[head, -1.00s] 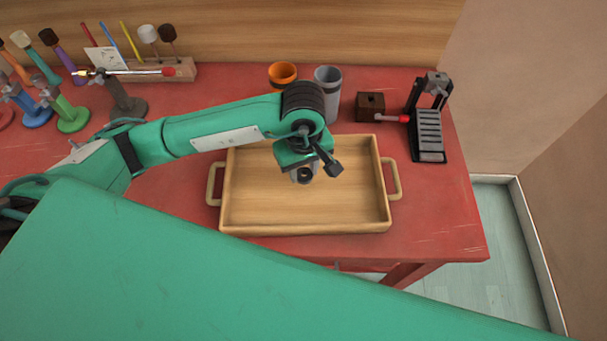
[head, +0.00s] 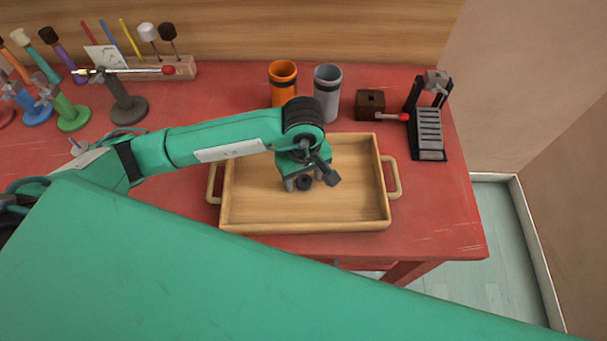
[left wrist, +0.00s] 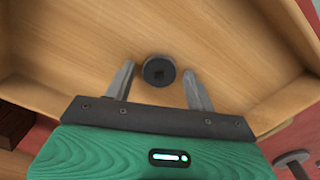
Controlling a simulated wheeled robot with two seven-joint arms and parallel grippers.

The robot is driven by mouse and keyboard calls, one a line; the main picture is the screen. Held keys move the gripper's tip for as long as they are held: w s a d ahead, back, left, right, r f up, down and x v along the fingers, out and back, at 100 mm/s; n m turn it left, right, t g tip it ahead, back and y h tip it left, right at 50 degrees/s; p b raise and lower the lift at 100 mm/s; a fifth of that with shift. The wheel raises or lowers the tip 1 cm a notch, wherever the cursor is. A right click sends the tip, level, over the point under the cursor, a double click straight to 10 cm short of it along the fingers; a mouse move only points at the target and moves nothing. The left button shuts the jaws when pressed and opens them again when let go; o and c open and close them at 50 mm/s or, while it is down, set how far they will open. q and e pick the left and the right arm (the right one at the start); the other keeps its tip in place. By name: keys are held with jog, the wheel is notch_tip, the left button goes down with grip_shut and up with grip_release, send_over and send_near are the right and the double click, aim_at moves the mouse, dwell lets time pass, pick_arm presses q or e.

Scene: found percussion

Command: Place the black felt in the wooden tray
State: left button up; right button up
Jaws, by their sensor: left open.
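The black felt (head: 304,183) is a small dark disc with a darker centre. It appears to lie on the floor of the wooden tray (head: 250,229), near its middle. In the left wrist view the felt (left wrist: 158,71) sits between the two grey fingers, with a gap on either side. My left gripper (head: 303,177) is open and low inside the tray, right over the felt. The wooden tray also shows in the left wrist view (left wrist: 80,30). My right gripper is not in view.
Behind the tray stand an orange cup (head: 283,85) and a grey cup (head: 327,95). A dark wooden block (head: 370,104) and a black-and-grey device (head: 430,130) are at the right. Stands and mallets crowd the back left. The red table's (head: 440,220) right front corner is clear.

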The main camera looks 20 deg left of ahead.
pick_arm(q)
jog(key=shift+r, duration=0.15)
notch_tip(320, 180, up, 3)
jog(key=shift+w+r+b, duration=0.1)
jog(key=shift+r+b, duration=0.1)
jog(key=shift+b, duration=0.1)
notch_tip(320, 180, up, 9)
jog(key=b, duration=0.1)
jog(key=shift+f, duration=0.2)
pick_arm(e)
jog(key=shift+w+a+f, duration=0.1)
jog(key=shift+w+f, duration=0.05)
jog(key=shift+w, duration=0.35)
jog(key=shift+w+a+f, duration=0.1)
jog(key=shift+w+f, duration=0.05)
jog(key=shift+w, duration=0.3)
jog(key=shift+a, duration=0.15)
